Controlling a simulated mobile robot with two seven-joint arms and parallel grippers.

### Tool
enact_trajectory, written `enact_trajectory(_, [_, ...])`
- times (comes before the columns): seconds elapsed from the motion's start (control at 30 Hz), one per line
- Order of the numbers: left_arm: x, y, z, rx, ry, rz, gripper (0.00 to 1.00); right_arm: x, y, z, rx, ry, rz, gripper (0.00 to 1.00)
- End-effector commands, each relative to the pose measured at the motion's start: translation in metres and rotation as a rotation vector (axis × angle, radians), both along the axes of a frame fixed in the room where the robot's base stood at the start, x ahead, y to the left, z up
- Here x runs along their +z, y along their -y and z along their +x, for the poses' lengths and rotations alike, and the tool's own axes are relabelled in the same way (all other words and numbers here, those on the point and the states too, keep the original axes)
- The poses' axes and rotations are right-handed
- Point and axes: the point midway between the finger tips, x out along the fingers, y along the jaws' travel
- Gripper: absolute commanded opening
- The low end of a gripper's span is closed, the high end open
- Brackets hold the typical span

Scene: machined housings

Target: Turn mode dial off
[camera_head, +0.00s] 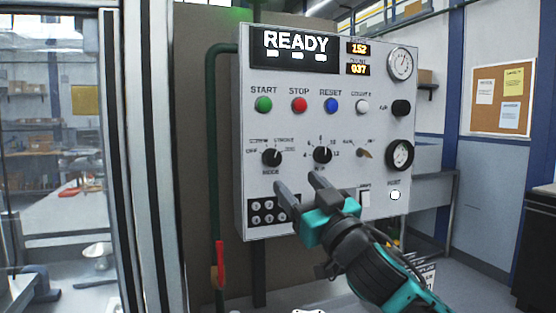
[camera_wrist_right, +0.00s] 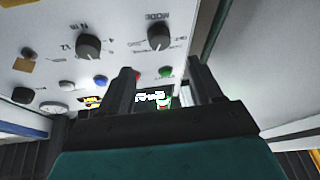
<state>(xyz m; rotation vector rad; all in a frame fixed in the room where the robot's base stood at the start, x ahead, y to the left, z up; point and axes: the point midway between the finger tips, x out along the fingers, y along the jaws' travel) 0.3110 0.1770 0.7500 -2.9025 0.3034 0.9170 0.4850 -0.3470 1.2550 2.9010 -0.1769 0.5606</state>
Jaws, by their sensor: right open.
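The mode dial (camera_head: 271,157) is a round black knob at the lower left of the grey control panel (camera_head: 330,215). Its pointer seems turned to the upper right, away from the OFF label on its left; the exact setting is too small to read. In the right wrist view the mode dial (camera_wrist_right: 159,37) shows upside down, above the gap between the fingers. My right gripper (camera_head: 297,183) is open and empty, just below and in front of the dial, apart from it; its fingers (camera_wrist_right: 162,72) show in the right wrist view. My left gripper is not seen.
A similar black dial (camera_head: 322,155) sits close to the right of the mode dial. Green, red, blue and white buttons run above. A small black keypad (camera_head: 268,209) lies below, partly behind the fingers. A green pipe (camera_head: 213,150) runs along the panel's left side.

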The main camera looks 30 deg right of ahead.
Motion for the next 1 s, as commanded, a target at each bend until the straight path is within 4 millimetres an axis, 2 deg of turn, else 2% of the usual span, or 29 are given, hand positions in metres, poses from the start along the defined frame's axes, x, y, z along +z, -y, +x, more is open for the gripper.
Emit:
enact_trajectory(0.03, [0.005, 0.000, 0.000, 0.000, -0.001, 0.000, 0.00, 0.007, 0.001, 0.008, -0.001, 0.003, -0.002, 0.65])
enact_trajectory(0.3, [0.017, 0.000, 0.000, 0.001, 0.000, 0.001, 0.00, 0.023, 0.005, 0.048, -0.002, 0.001, 0.000, 0.65])
enact_trajectory(0.5, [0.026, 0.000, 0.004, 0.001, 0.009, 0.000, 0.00, 0.031, 0.007, 0.070, -0.002, 0.000, 0.001, 0.65])
enact_trajectory(0.7, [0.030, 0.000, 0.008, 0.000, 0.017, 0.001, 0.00, 0.033, 0.007, 0.080, 0.000, 0.001, -0.001, 0.65])
enact_trajectory(1.0, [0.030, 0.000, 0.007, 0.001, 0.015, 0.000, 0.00, 0.033, 0.007, 0.081, 0.000, 0.000, -0.001, 0.63])
